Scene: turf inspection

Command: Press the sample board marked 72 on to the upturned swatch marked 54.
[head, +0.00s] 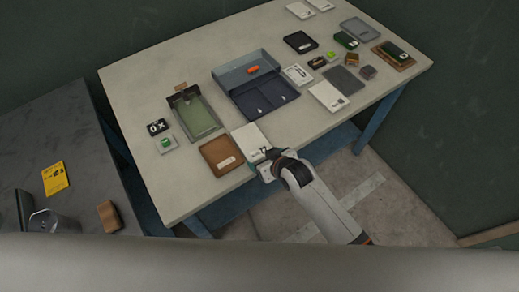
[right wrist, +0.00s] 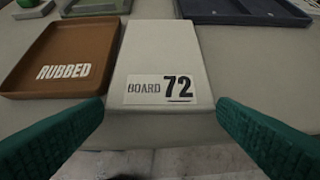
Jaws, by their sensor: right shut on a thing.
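The pale sample board marked 72 (right wrist: 158,55) lies flat at the table's near edge. It also shows as a white board in the head view (head: 248,136). I cannot read a mark 54 anywhere. Dark and green swatch-like pieces lie at the back right, one on a grey tray's near side (head: 345,41) and one on a brown board (head: 396,49); I cannot tell which is the swatch. My left gripper is not in view.
A brown tray marked RUBBED (head: 204,146) stands just left of the board. Behind it are a green-floored tray (head: 179,99) and a dark blue divided tray (head: 262,114). Several small items crowd the right side. A dark side table (head: 83,150) stands at left.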

